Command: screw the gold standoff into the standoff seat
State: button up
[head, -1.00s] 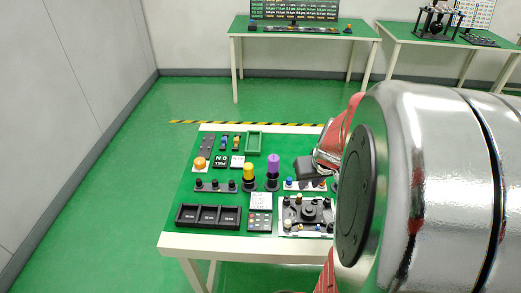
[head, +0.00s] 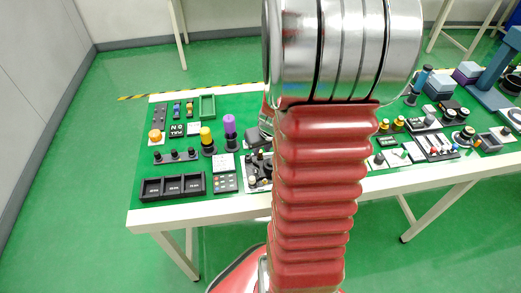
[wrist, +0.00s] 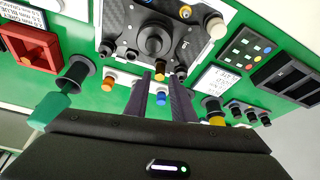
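In the wrist view, my gripper (wrist: 161,75) points at a dark square plate (wrist: 130,20) with a round black hub (wrist: 155,38). Its two dark fingers stand apart, with a gap between them. A small gold cylinder, seemingly the gold standoff (wrist: 161,70), shows between the fingertips at the plate's near edge. I cannot tell whether the fingers touch it. I cannot tell which fitting on the plate is the standoff seat. In the head view my arm hides the gripper and most of the plate (head: 250,186).
The wrist view shows a blue peg (wrist: 161,98) between the fingers, an orange peg (wrist: 108,83) to the left, a cream-capped post (wrist: 215,27) and a button pad (wrist: 248,48). In the head view, yellow (head: 206,136) and purple (head: 229,126) cylinders stand close left of my arm.

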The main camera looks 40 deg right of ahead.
jog(key=shift+x, duration=1.35)
jog(key=shift+c, duration=0.6)
grip_shut()
jog(key=shift+o, duration=2.1)
grip_release()
jog(key=shift+r, duration=0.1)
jog(key=v, duration=1.3)
jog(key=shift+s+r, duration=0.15)
jog(key=shift+r, duration=0.1)
jog(key=shift+d, duration=0.1)
